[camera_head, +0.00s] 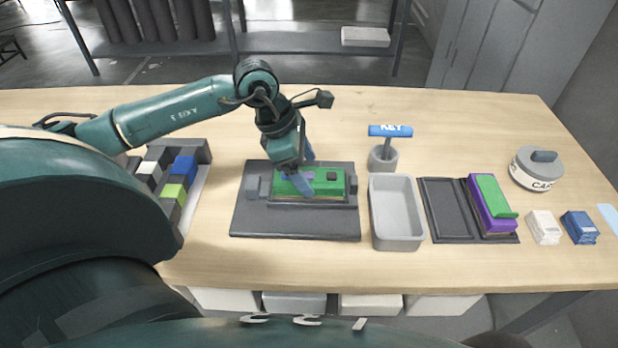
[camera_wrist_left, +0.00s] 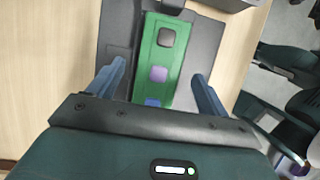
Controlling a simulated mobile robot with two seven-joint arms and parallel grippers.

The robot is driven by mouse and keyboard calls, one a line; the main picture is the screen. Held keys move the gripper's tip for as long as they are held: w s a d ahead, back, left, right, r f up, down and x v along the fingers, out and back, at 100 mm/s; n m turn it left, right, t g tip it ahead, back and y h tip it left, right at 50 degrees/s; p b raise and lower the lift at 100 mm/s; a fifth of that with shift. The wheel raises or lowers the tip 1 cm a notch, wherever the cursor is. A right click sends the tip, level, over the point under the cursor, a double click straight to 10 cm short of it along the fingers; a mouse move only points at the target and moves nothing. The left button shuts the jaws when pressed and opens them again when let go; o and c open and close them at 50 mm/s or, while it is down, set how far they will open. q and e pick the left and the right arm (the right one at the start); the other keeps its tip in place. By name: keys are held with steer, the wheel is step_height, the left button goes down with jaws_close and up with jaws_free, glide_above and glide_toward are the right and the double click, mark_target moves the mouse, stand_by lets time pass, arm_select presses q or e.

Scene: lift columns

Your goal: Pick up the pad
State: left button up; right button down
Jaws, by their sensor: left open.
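A green board (camera_head: 327,187) lies in a dark fixture (camera_head: 250,222) on the table. It carries a dark square chip (camera_head: 332,177) and a small purple square pad (camera_head: 310,175). In the left wrist view the purple pad (camera_wrist_left: 158,74) sits mid-board, with the dark chip (camera_wrist_left: 166,37) beyond it and a bluish-purple patch (camera_wrist_left: 152,102) nearer the gripper. My left gripper (camera_head: 305,171) is open above the board. In the wrist view its fingers (camera_wrist_left: 158,76) stand either side of the board, with the pad between them. I cannot tell their exact height. My right gripper is not in view.
A grey bin (camera_head: 396,243) stands right of the fixture, below a blue KEY tool (camera_head: 390,131). Farther right are a dark tray (camera_head: 448,208) with a green-and-purple stack (camera_head: 492,203), a CAL weight (camera_head: 536,170) and two small blocks. A block rack (camera_head: 198,185) stands left.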

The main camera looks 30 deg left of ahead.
arm_select(q)
steer(key=shift+x, duration=0.95)
steer(key=shift+w, duration=0.1)
steer(key=c, duration=1.3)
